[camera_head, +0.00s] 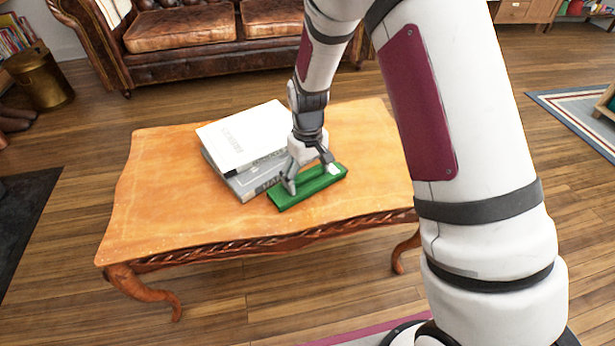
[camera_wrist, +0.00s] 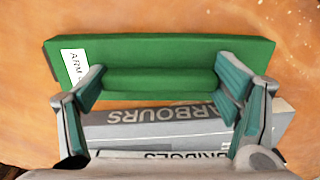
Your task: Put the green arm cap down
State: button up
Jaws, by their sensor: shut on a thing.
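The green arm cap (camera_head: 308,187) is a long green block at the front edge of the books on the wooden table (camera_head: 160,200). In the wrist view the green arm cap (camera_wrist: 160,55) spans the upper middle, with a white label reading "ARM" at its left end. My gripper (camera_head: 308,176) is over it, with a finger toward each end. In the wrist view my gripper (camera_wrist: 160,82) has its fingers spread wide, gripping the cap's narrower near part. The cap looks level and at or just above the tabletop; I cannot tell if it touches.
Two stacked books, a white one (camera_head: 243,138) on a grey one (camera_head: 240,183), lie right behind and left of the cap. The table's left part is clear. A brown leather sofa (camera_head: 190,40) stands behind the table.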

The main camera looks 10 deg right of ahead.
aim_at(308, 175)
jog(key=shift+f, duration=0.1)
jog(key=o, duration=1.1)
notch_tip(308, 175, up, 12)
jog(key=p, duration=0.4)
jog(key=shift+r, duration=0.2)
